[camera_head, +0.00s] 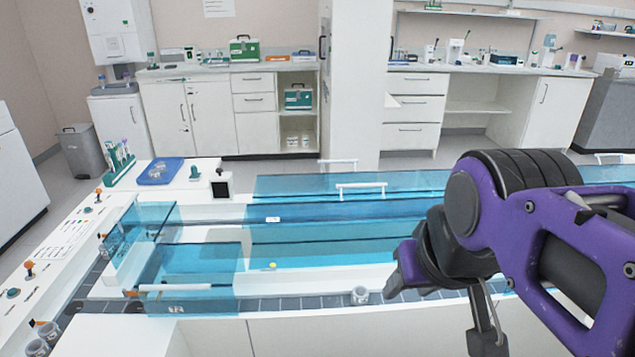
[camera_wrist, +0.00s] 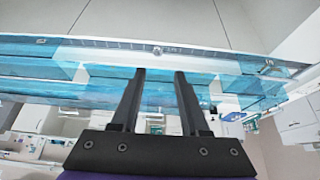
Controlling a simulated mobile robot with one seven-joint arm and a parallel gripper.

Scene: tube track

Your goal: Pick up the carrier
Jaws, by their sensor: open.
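A small grey carrier (camera_head: 360,295), shaped like a short round cup, stands on the dark track (camera_head: 290,303) along the front of the bench. A small round thing on the track in the wrist view (camera_wrist: 157,50) looks like the same carrier, just beyond the gap between my fingertips. My gripper (camera_head: 488,343) hangs to the right of the carrier in the head view, apart from it. In the wrist view, my gripper (camera_wrist: 160,72) has its two dark fingers spread with nothing between them.
More grey cups (camera_head: 48,331) sit at the left front corner. A blue tray (camera_head: 161,171) and a green tube rack (camera_head: 119,162) are at the back left. The space above the carrier looks clear.

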